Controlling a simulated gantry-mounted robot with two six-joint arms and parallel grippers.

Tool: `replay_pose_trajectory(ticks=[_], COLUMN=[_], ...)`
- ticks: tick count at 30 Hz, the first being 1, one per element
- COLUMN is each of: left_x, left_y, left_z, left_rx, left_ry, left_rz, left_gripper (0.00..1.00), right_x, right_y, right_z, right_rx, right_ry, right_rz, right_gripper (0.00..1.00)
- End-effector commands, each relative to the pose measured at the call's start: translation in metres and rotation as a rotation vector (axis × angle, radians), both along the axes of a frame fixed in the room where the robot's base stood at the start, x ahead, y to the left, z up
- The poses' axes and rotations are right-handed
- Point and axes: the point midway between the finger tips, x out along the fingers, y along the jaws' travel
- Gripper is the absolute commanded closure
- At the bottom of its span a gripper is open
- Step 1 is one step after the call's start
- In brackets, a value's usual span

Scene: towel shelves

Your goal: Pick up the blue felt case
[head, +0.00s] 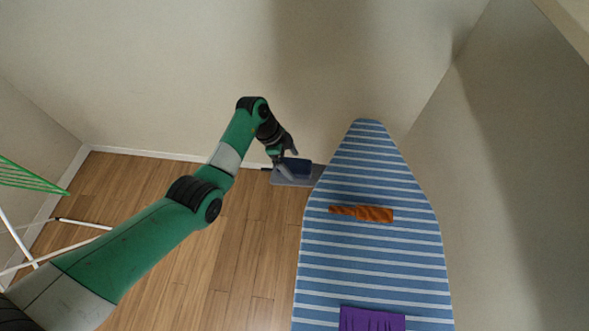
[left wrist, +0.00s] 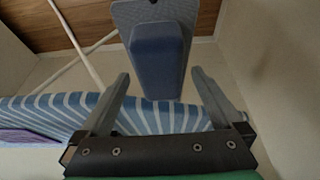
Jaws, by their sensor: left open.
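The blue felt case (head: 297,167) is a dark blue block on a grey rest (head: 307,181) at the narrow end of the ironing board. In the left wrist view, the case (left wrist: 157,62) lies on the grey rest (left wrist: 150,12), between the finger lines and towards the top. My left gripper (head: 287,162) is at the case, partly covering its left side in the head view. Its two fingers are spread apart in the left wrist view (left wrist: 160,74), with nothing held between them. I cannot tell whether a finger touches the case. My right gripper is not in view.
The ironing board (head: 375,260) has a blue and white striped cover. An orange-brown item (head: 365,213) and a purple cloth (head: 371,319) lie on it. A drying rack (head: 30,178) with green bars stands at the far left. Walls close off the back and right.

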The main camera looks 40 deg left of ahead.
Motion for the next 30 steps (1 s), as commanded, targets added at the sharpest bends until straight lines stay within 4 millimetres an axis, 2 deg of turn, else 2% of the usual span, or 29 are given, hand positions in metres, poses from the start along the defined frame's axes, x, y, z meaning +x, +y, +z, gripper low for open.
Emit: replay_pose_trajectory(ticks=[1,5,30], left_x=[0.002,0.006,0.006], left_y=[-0.003,-0.007,-0.007], left_z=[-0.014,-0.025,-0.029], left_rx=[0.0,0.0,0.001], left_ry=[0.002,0.0,-0.001], left_rz=[-0.001,0.0,0.0], left_gripper=[0.0,0.0,0.0], right_x=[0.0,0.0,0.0], right_y=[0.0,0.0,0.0], right_z=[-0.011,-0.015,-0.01], right_rx=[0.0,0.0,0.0], right_ry=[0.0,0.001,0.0], right_rz=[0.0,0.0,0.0], right_gripper=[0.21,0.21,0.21])
